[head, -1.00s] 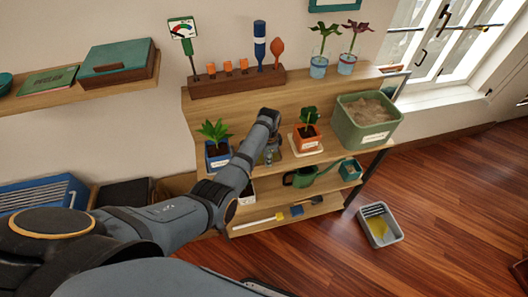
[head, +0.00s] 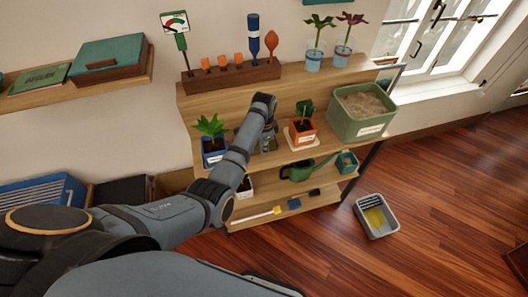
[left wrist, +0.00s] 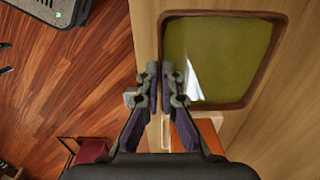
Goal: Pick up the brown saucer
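The brown saucer (left wrist: 225,60) shows large in the left wrist view, a square dish with rounded corners, a brown rim and an olive inside. My left gripper (left wrist: 161,78) is at its left rim, with one finger on each side of that rim and only a narrow gap between them. It looks shut on the rim. In the head view my left gripper (head: 267,146) points down at the middle shelf board, between a blue pot and an orange pot, and my arm mostly hides the saucer. My right gripper is not in view.
The blue pot (head: 214,158) with a plant stands left of the gripper. The orange pot (head: 302,137) on a pale saucer stands close on the right. A green planter (head: 358,125) stands further right. A watering can (head: 300,171) is on the board below.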

